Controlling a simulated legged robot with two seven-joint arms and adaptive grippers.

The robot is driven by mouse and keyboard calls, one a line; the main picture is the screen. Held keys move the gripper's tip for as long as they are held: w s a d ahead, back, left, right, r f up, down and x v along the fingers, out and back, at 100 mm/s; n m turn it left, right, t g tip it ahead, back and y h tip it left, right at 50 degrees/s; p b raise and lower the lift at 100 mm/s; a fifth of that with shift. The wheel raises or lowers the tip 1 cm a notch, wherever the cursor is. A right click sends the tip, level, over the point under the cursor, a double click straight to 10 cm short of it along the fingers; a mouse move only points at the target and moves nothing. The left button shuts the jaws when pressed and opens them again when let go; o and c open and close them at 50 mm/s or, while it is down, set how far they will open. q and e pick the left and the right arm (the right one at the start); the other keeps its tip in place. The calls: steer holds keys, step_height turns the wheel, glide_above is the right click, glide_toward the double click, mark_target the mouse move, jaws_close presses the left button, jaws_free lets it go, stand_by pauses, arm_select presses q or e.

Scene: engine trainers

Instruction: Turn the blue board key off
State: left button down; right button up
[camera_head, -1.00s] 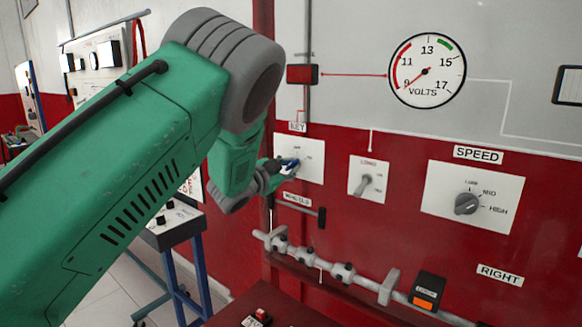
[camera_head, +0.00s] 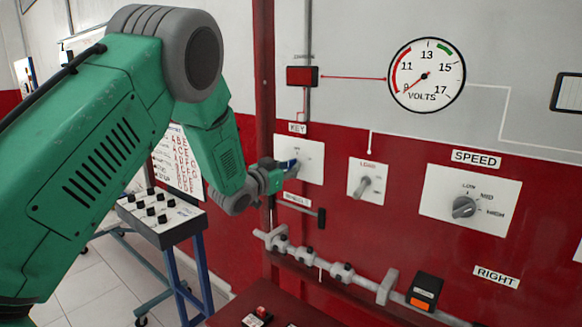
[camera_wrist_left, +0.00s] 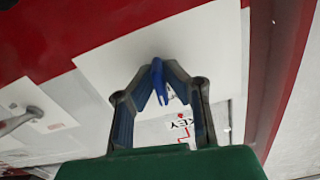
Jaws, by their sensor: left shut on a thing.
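The blue key (camera_wrist_left: 158,82) stands on a white plate (camera_head: 313,160) under the KEY label (camera_head: 298,128) on the red and grey board. My left gripper (camera_head: 290,165) is at the plate, and in the left wrist view its two fingers (camera_wrist_left: 160,88) are closed on the blue key from both sides. The gripper hides part of the key and some of the plate's markings in the head view. My right gripper is in neither view.
To the right are a LOAD toggle (camera_head: 363,187) and a SPEED knob (camera_head: 464,207). A round volts gauge (camera_head: 427,75) is above, its needle at the low end. A pipe rail (camera_head: 343,271) runs below the plates. A control stand (camera_head: 160,222) is at the left.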

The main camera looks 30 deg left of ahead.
arm_select(q)
steer(key=shift+w+r+n, duration=0.15)
steer(key=shift+r+n, duration=0.35)
steer(key=shift+n, duration=0.3)
steer(key=shift+a, duration=0.1)
steer(key=c, duration=1.7)
jaws_free()
steer(key=shift+s, duration=0.2)
steer(key=shift+f, duration=0.15)
steer(key=shift+s+f, duration=0.1)
steer(key=s, duration=0.7)
steer(key=s+a, duration=0.1)
steer(key=s, duration=0.3)
steer(key=shift+s, duration=0.35)
